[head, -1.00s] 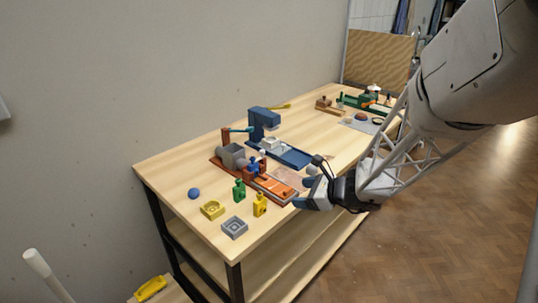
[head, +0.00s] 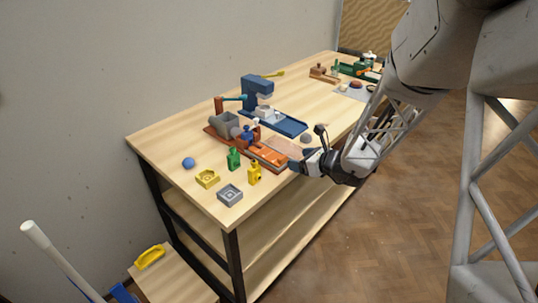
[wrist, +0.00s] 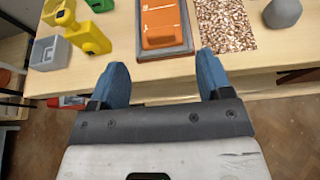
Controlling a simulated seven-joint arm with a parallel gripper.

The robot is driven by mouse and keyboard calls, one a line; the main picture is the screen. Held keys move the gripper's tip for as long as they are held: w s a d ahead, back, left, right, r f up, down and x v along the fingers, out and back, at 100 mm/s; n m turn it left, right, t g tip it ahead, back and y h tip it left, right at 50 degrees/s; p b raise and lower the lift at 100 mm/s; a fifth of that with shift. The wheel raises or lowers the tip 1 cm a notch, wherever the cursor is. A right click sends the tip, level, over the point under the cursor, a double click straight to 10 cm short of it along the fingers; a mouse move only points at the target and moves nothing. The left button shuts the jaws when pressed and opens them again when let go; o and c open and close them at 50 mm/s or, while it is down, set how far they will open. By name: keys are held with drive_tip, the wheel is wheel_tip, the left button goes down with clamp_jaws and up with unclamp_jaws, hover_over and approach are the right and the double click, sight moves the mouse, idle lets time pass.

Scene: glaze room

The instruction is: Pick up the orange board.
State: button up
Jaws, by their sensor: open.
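In the head view my gripper (head: 298,163) hangs just right of the board's near end.
A speckled brown mat (wrist: 225,25) and a grey lump (wrist: 283,12) lie right of the tray. Yellow blocks (wrist: 90,38) and a grey square block (wrist: 50,53) lie left. A blue press (head: 257,92) stands behind. The table's front edge runs below the tray.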

sight(283, 157)
drive_tip(key=shift+w+a+f, duration=0.25)
drive_tip(key=shift+w+a, duration=0.2)
drive_tip(key=shift+x, duration=2.6)
drive_tip(key=c, duration=1)
drive_tip(key=shift+r, duration=0.25)
drive_tip(key=shift+r, duration=4.85)
